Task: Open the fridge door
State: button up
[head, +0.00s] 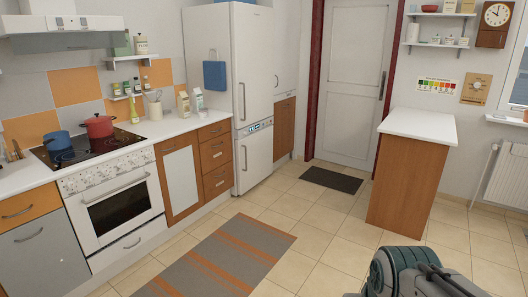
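The fridge (257,65) is a tall white unit against the back wall, left of centre in the head view. It has a large upper door and a smaller lower door (255,165), with a dark display strip between them. A vertical handle sits near the left edge of each door. Both doors look closed. Part of my arm (415,272) shows at the bottom right, well apart from the fridge. My gripper cannot be made out in this view.
Left of the fridge runs a counter with drawers, an oven (118,200) and red and blue pots. A striped rug (215,255) lies in front. A white-topped wooden counter (422,125) stands at right. Tiled floor between is clear, with a dark mat (331,180) by the door.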

aim_at(252, 26)
jog(key=u, duration=0.3)
jog(key=i, duration=1.95)
jog(key=u, duration=0.55)
jog(key=i, duration=2.45)
jog(key=u, duration=0.15)
